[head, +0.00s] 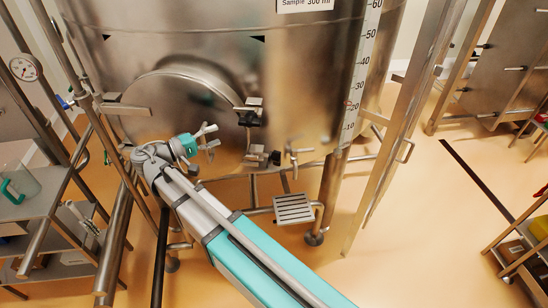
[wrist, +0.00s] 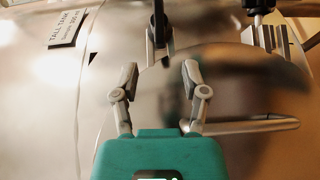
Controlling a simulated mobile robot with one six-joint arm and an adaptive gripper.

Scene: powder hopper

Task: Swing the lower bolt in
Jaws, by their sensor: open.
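The tank's round door (head: 165,100) is at the front of the steel tank. Two dark swing-bolt fittings show at its right edge, the upper bolt (head: 251,111) and the lower bolt (head: 257,156). My gripper (head: 212,139) is open and empty in front of the door, left of these fittings. In the wrist view its spread fingers (wrist: 160,72) point at the door's rim. A black-ended bolt (wrist: 157,25) is straight ahead beyond the fingertips, apart from them. I cannot tell for certain which is the lower one.
A metal bar (wrist: 250,126) lies close to my right finger in the wrist view. A valve (head: 293,152) hangs under the tank, above a grated step (head: 293,208). A tank leg (head: 328,190) and a slanted frame post (head: 395,130) stand at the right.

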